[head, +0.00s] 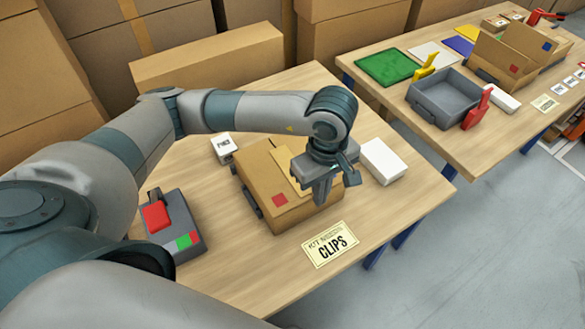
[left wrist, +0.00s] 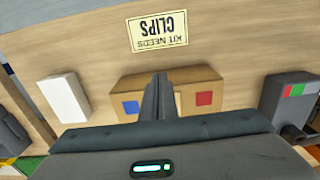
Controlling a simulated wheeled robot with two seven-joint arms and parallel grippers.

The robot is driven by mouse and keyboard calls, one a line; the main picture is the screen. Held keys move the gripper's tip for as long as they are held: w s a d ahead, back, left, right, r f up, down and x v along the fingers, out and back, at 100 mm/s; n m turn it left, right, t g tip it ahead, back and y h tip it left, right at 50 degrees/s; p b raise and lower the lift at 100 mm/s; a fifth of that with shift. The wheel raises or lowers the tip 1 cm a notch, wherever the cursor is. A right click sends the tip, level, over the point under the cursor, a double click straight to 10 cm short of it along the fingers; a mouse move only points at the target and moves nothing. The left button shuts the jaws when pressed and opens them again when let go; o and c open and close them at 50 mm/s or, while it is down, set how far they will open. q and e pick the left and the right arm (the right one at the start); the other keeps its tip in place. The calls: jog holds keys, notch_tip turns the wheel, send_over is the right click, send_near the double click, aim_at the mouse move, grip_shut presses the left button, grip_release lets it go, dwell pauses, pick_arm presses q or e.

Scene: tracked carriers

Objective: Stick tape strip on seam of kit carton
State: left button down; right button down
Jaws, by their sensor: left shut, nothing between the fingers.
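The kit carton (head: 259,199) is a closed brown box on the near table, with a red square on its front. In the left wrist view the carton (left wrist: 178,84) shows a blue and a red square. A paler tan strip (head: 284,166) runs along its top; it looks like tape, but its far end goes behind my gripper. My left gripper (head: 322,198) is shut and empty, pointing down over the carton's right part. Its fingers (left wrist: 158,98) also show in the left wrist view. I cannot tell whether they touch the carton. My right gripper is not in view.
A grey device (head: 183,236) with a red lever stands left of the carton. A small white box (head: 226,148), a white block (head: 384,161) and a CLIPS card (head: 330,245) lie around it. A second table holds a grey tote (head: 444,98) and an open carton (head: 492,60).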

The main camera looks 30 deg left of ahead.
pick_arm(q)
jog(key=shift+w+a+b, duration=0.3)
jog(key=shift+a+b, duration=0.2)
jog(key=shift+a, duration=0.1)
jog(key=shift+a+f+b, duration=0.15)
jog(key=shift+a+b, duration=0.15)
jog(key=shift+a, duration=0.15)
